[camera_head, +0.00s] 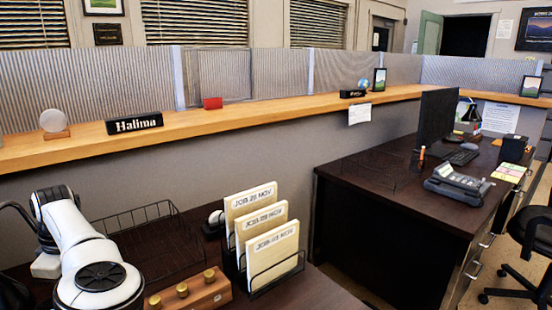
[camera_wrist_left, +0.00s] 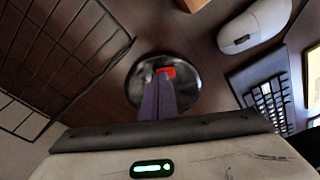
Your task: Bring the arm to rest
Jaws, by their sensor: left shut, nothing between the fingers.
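My left arm (camera_head: 85,250) is white and comes into the head view at the lower left; its gripper is out of sight there. In the left wrist view my left gripper (camera_wrist_left: 160,100) is shut and empty, its dark fingers together. My right gripper is not in view.
A wire tray (camera_head: 137,216) lies beside the arm. A white mouse (camera_head: 216,218), a file rack (camera_head: 285,284) with folders and a wooden block (camera_head: 188,292) with brass knobs crowd the near desk. A wooden ledge (camera_head: 225,117) runs behind, holding a nameplate (camera_head: 134,123).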

